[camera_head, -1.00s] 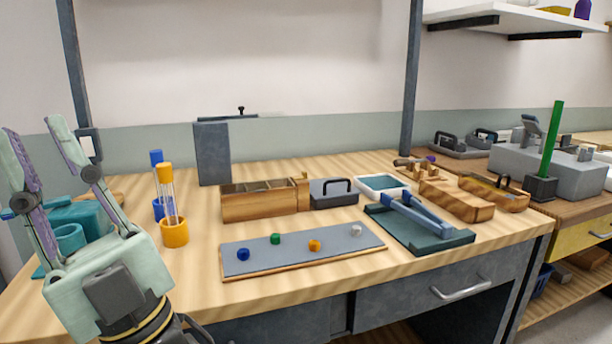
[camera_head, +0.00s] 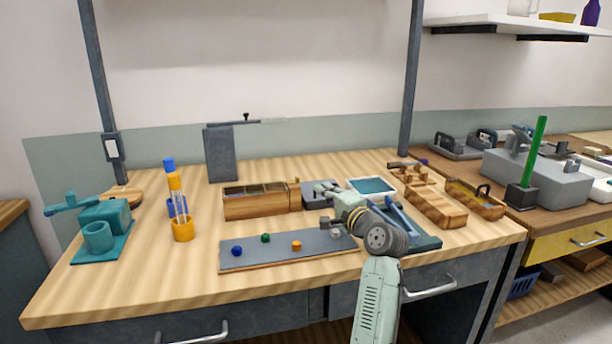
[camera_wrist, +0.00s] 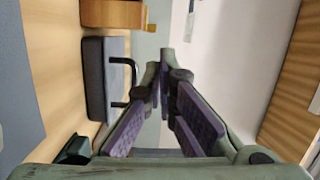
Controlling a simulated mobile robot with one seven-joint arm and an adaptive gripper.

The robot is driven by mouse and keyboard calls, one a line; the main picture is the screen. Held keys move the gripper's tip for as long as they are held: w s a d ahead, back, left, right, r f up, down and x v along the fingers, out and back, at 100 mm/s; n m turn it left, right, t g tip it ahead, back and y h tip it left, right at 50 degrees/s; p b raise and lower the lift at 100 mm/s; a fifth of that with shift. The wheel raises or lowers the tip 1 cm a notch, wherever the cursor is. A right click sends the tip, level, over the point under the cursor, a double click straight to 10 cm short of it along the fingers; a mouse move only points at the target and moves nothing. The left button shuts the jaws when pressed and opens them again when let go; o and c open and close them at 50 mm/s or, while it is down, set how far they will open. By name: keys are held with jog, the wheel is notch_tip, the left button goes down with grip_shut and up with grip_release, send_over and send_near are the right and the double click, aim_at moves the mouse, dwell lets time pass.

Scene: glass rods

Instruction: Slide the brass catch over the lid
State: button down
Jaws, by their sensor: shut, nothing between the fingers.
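The wooden box (camera_head: 255,205) with an open, divided top stands mid-bench. A small brass-coloured piece, apparently the catch (camera_wrist: 150,28), shows at the box's end in the wrist view. The grey lid (camera_wrist: 93,78) with a black bar handle lies beside the box, to its right in the head view, apart from the box top. My gripper (camera_head: 322,190) is in front of the lid and hides much of it. In the wrist view my gripper's fingers (camera_wrist: 163,62) are closed together and empty, to the right of the lid's handle.
A grey board with coloured knobs (camera_head: 285,250) lies in front of the box. A glass-rod holder (camera_head: 182,230) stands left. A grey upright panel (camera_head: 221,155) stands behind.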

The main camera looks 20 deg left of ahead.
jog(key=shift+w+d+f+m+g, duration=0.3)
jog(key=shift+d+f+m, duration=0.25)
jog(key=shift+d, duration=0.25)
jog(key=shift+a, duration=0.1)
jog(key=p+x, duration=0.3)
jog(key=x, duration=0.7)
